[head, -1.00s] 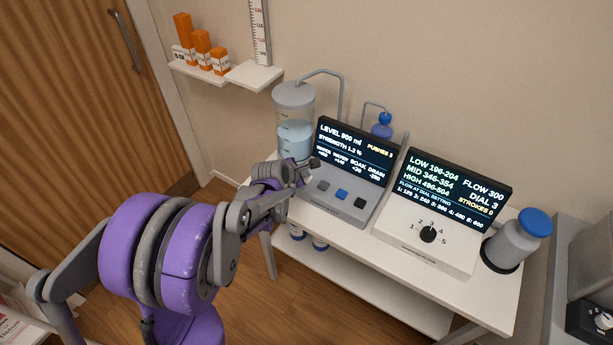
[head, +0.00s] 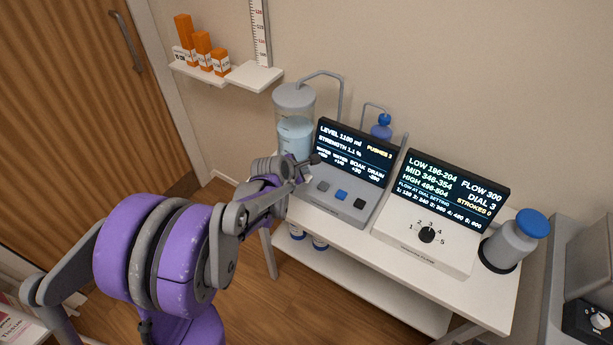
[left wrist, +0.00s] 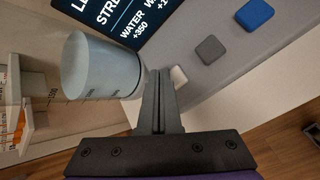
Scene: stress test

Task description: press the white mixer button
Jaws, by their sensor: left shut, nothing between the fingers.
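The grey mixer console (head: 343,206) stands on the white table with its lit screen (head: 354,153) tilted up behind the buttons. The screen reads a level of roughly 1160 ml, strength 1.1 % and pushes 3. The white button (left wrist: 179,76) shows in the left wrist view, partly hidden behind my fingers; my gripper hides it in the head view. My left gripper (head: 312,161) is shut and empty, its tips (left wrist: 160,74) right beside the white button. I cannot tell whether they touch it. My right gripper is not in view.
The grey (head: 323,187), blue (head: 341,195) and black (head: 359,203) buttons sit right of the gripper. A clear water tank (head: 295,105) stands close behind it. A dial device (head: 424,247) and a blue-capped bottle (head: 512,243) stand farther right.

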